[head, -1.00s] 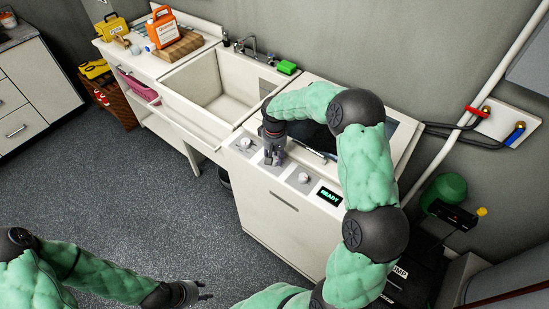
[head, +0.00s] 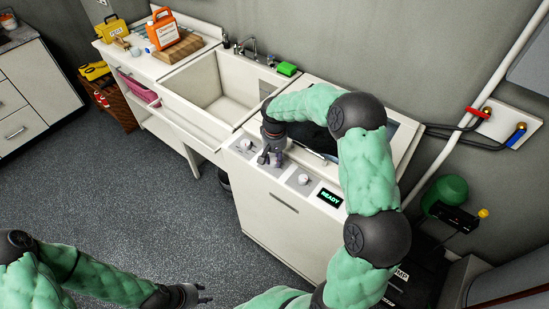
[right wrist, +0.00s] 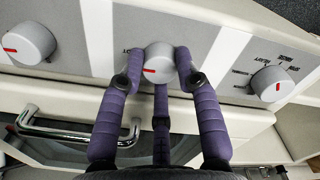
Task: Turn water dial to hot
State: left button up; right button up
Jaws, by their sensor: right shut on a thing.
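The washer's control panel (head: 287,172) carries three white dials. The middle dial (right wrist: 160,62) sits between the purple fingers of my right gripper (right wrist: 157,75), which is shut on it. Its red mark shows near the lower left of its face in the right wrist view. In the head view my right gripper (head: 270,160) covers this dial. Another dial (head: 303,179) is nearer the READY display; it is at the left in the right wrist view (right wrist: 28,42). The third dial (head: 245,144) is nearer the sink. My left gripper (head: 201,293) is open and empty above the floor.
A metal lid handle (right wrist: 80,131) lies close beside my right gripper. The deep sink (head: 205,127) stands left of the washer, with a green sponge (head: 287,68) behind. Red and blue wall valves (head: 480,112) are at right. The floor in front is clear.

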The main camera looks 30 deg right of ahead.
aim_at(275, 160)
jog(key=o, duration=1.2)
jog(key=shift+c, duration=0.2)
notch_tip(275, 160, up, 12)
pick_arm(q)
jog(key=shift+s, duration=0.15)
pick_arm(e)
jog(key=shift+f, duration=0.1)
